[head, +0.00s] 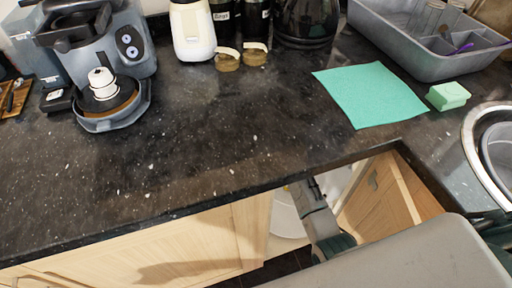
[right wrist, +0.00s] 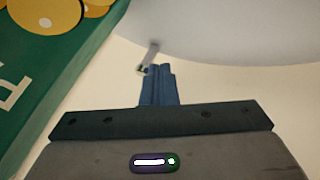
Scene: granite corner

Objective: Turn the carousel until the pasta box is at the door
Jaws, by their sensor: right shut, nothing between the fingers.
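In the head view, a pale round carousel shelf (head: 286,214) shows in part inside the open corner cupboard, below the counter. My right arm reaches down into this opening. In the right wrist view, my right gripper (right wrist: 158,72) is shut and empty, its fingers together. A small grey peg (right wrist: 149,57) shows just past the fingertips; I cannot tell if they touch. A green box (right wrist: 45,65) with yellow round shapes and pale lettering is at the left, close to the gripper; I cannot tell whether it is the pasta box. My left gripper is out of view.
The cupboard's wooden door panels (head: 385,195) stand at the right of the opening. The dark counter edge (head: 215,192) overhangs it. On the counter are a coffee machine (head: 125,40), a teal cloth (head: 370,94), a green sponge (head: 447,96) and a grey rack (head: 425,50).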

